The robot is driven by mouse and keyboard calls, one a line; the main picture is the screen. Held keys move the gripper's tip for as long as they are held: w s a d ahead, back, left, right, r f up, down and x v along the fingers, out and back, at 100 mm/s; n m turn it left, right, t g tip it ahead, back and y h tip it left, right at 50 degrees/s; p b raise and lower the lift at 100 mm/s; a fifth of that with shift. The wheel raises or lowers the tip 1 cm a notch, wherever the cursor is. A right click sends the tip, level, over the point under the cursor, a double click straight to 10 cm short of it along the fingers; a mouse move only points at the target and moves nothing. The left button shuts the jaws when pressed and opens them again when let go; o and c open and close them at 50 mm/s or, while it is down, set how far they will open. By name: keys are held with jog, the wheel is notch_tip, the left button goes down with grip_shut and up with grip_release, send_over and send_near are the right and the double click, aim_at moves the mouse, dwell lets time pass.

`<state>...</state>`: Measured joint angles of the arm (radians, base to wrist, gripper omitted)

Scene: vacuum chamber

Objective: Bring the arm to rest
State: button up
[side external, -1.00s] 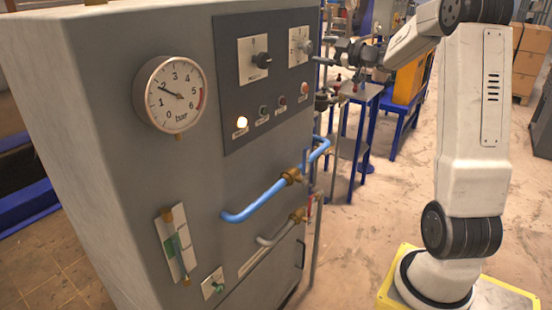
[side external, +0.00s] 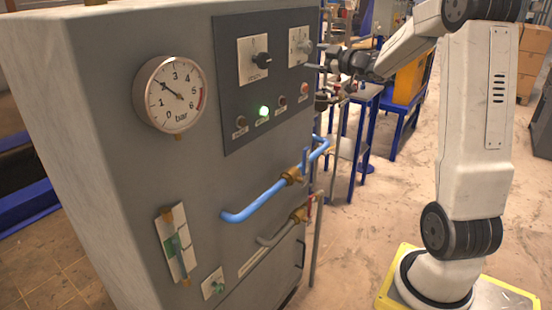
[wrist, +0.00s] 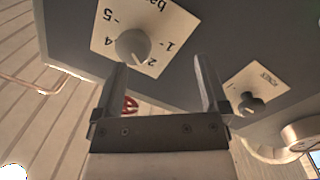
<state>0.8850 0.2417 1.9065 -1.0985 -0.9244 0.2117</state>
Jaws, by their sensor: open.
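My gripper (side external: 323,57) is at the right edge of the grey cabinet's control panel (side external: 236,108), in front of the right knob. In the wrist view my gripper (wrist: 163,63) has its two fingers spread, with nothing held between them. A round knob on a white plate with bar numbers (wrist: 133,46) lies beyond the left finger, apart from the grip. A smaller dark knob (wrist: 250,103) on a white plate is to the right of the right finger. In the side view the left knob (side external: 261,60) points right.
A green lamp (side external: 263,111) is lit in the lamp row. The pressure gauge (side external: 169,95) reads around 2 bar. Blue pipe (side external: 255,205) and a brass valve (side external: 292,176) stick out of the cabinet front. Blue-legged tables (side external: 370,115) stand behind; the floor (side external: 350,230) between cabinet and my base is clear.

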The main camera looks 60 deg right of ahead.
jog(key=a+f+m+g+h, duration=0.1)
jog(key=a+f+m+g, duration=0.5)
jog(key=a+f, duration=1.05)
jog(key=s+a+f+g+y, duration=0.1)
jog(key=s+a+f+g, duration=0.3)
jog(key=s+a, duration=0.3)
jog(key=s+a+f+g+y, duration=0.1)
jog(key=s+a+f+g, duration=0.4)
jog(key=s+a, duration=0.3)
jog(key=shift+s+a+f+y, duration=0.15)
jog(key=shift+a+f+y, duration=0.15)
jog(key=shift+a, duration=0.6)
